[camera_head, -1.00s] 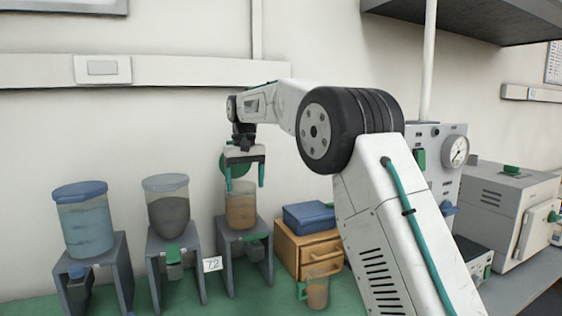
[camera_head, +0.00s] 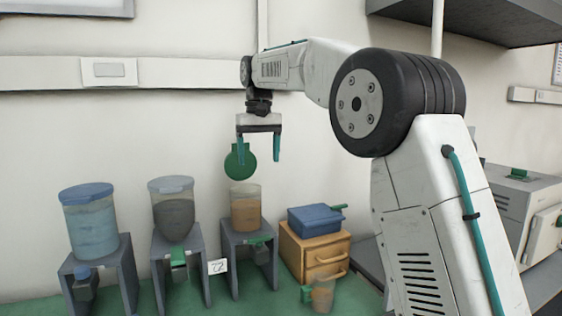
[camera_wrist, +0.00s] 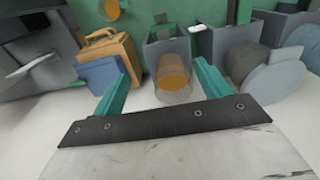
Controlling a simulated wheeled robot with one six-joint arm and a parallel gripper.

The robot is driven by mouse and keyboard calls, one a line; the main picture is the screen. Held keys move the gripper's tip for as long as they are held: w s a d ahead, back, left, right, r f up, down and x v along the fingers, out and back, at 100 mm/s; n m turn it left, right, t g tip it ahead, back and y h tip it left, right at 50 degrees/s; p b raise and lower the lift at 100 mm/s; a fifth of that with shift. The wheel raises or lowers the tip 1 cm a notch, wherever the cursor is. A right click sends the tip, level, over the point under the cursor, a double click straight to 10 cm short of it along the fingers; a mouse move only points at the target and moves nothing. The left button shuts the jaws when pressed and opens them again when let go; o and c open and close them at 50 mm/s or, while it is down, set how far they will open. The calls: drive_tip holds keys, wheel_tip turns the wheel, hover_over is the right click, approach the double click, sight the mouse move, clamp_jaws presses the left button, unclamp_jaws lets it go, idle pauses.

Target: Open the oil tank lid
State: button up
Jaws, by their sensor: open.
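The oil tank (camera_head: 246,209) is a clear round container with orange-brown liquid on a grey stand. Its green round lid (camera_head: 240,161) stands up above the tank's rim, swung open, with its face towards the camera. My gripper (camera_head: 258,162) points down above the tank, just right of the lid. Its two teal fingers are spread, with nothing between them. In the wrist view, the open tank (camera_wrist: 173,78) shows between and beyond the fingertips (camera_wrist: 161,70). I cannot make out the lid there.
Two lidded containers, one with grey contents (camera_head: 174,215) and one blue (camera_head: 91,225), stand to the left. A wooden drawer box (camera_head: 315,255) with a blue case (camera_head: 314,220) on top is to the right. A small cup (camera_head: 323,293) stands in front. The wall is close behind.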

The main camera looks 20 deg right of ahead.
drive_tip(key=s+d, duration=0.1)
drive_tip(key=s, duration=1.1)
drive_tip(key=shift+s+r, duration=0.15)
drive_tip(key=shift+s, duration=0.05)
drive_tip(key=shift+c, duration=0.3)
